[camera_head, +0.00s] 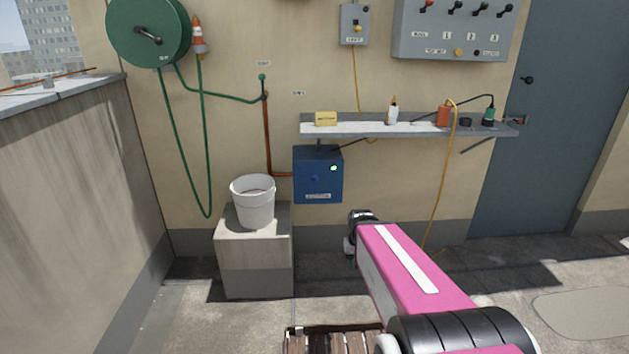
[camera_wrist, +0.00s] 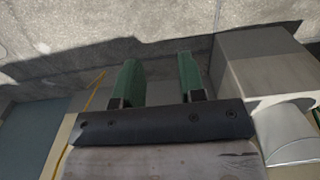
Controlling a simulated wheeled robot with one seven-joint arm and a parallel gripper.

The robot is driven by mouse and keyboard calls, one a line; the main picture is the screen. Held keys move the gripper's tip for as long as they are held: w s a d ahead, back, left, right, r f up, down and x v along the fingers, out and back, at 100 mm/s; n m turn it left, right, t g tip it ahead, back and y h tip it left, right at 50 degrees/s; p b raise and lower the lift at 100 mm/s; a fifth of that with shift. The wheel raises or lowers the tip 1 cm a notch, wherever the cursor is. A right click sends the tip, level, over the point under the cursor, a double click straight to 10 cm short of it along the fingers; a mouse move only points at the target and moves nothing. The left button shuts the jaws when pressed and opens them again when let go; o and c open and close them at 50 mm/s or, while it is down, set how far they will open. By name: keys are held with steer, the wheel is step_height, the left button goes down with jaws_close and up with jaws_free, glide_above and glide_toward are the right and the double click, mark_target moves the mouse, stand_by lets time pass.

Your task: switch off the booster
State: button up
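A blue box (camera_head: 318,188) is mounted low on the wall under the shelf, and I take it for the booster. A green lamp (camera_head: 333,168) glows on its front, with a small dark blue knob (camera_head: 314,179) to the lower left of the lamp. The label at its bottom is too small to read. A brown pipe (camera_head: 267,140) runs into its left side. My gripper (camera_wrist: 159,65) is open and empty in the wrist view, its two green fingers apart over the ground. In the head view my arm ends right of and below the box, and the fingers cannot be made out.
A white bucket (camera_head: 253,206) stands on a concrete block (camera_head: 255,250) left of the box. A shelf (camera_head: 400,129) with small items juts out above it. A yellow cable (camera_head: 440,190) hangs at the right. A grey switch panel (camera_head: 455,30) and a hose reel (camera_head: 148,30) are higher up.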

steer(key=shift+w, duration=0.2)
steer(key=c, duration=0.5)
steer(key=w+a+r+t, duration=0.1)
steer(key=w+r, duration=0.2)
steer(key=w, duration=0.2)
steer(key=w+a+r+t, duration=0.1)
steer(key=w+r, duration=0.2)
steer(key=w, duration=0.3)
steer(key=w+a+r+y, duration=0.1)
steer(key=w+r, duration=0.2)
steer(key=w, duration=0.3)
steer(key=shift+a+r+t, duration=0.1)
steer(key=shift+a+t, duration=0.15)
steer(key=shift+t, duration=0.15)
jaws_close()
steer(key=w+a+r+t+y, duration=0.1)
steer(key=w+a+r+t, duration=0.2)
steer(key=w+r, duration=1.2)
steer(key=shift+w+a+r+n, duration=0.3)
steer(key=shift+a+r, duration=0.45)
steer(key=shift+a, duration=0.2)
